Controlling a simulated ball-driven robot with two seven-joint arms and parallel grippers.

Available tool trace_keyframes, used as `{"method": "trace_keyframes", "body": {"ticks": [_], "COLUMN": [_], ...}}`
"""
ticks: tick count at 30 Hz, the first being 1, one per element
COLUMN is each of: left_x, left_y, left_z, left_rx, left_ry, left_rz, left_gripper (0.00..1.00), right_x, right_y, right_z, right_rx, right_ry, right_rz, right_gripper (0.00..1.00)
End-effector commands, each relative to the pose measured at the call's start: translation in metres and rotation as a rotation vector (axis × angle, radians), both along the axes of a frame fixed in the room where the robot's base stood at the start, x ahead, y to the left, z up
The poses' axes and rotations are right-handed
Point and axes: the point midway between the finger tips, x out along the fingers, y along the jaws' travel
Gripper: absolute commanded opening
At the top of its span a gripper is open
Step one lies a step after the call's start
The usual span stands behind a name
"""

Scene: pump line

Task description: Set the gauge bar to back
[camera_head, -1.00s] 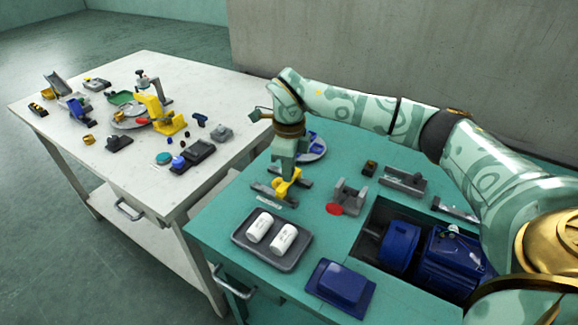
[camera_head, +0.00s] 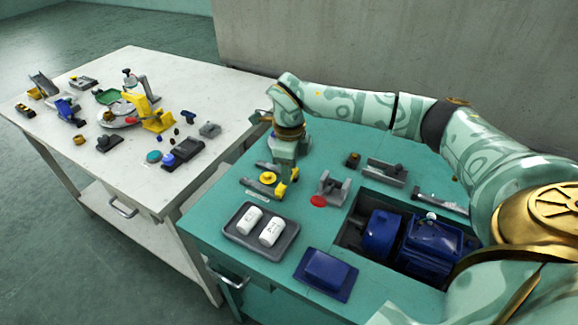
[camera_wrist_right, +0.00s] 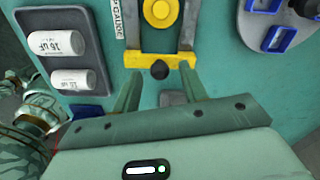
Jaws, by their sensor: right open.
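The gap gauge lies on the teal table, with two grey rails (camera_head: 256,187) and a round yellow disc (camera_head: 268,178) between them. A yellow crossbar (camera_head: 282,188) spans the rails at the end near my right gripper; the crossbar (camera_wrist_right: 150,60) with its black knob (camera_wrist_right: 160,69) shows clearly in the wrist view. My right gripper (camera_head: 287,168) is above that end of the gauge, partly hiding it. In the wrist view its fingers (camera_wrist_right: 163,88) are open and apart, with the knob just ahead between them. Contact cannot be told. My left gripper is not in view.
A grey tray (camera_head: 234,236) with two white cylinders stands in front. A grey bracket (camera_head: 333,187) with a red disc (camera_head: 318,201) stands right, beside a recess with a blue motor (camera_head: 432,245). A dark blue block (camera_head: 326,270) is at the front. A white table (camera_head: 85,146) holds several parts.

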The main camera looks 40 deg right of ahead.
Motion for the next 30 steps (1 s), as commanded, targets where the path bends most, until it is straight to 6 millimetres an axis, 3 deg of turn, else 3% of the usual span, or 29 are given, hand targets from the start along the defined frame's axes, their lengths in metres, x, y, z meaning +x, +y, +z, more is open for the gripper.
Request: {"method": "trace_keyframes", "body": {"ticks": [5, 18, 24, 30], "left_x": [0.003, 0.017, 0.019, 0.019], "left_y": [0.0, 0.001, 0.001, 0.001], "left_z": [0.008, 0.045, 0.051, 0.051], "left_rx": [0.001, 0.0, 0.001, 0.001], "left_ry": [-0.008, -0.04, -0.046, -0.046], "left_rz": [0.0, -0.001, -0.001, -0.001], "left_gripper": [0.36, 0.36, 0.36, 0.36], "right_x": [0.001, 0.0, 0.0, -0.001], "right_y": [0.0, -0.001, -0.001, -0.001], "right_z": [0.022, 0.136, 0.159, 0.163], "right_rx": [0.0, 0.001, 0.0, 0.0], "right_ry": [-0.005, -0.006, -0.001, 0.001], "right_rz": [0.0, -0.002, -0.001, -0.002], "right_gripper": [0.43, 0.43, 0.43, 0.43]}}
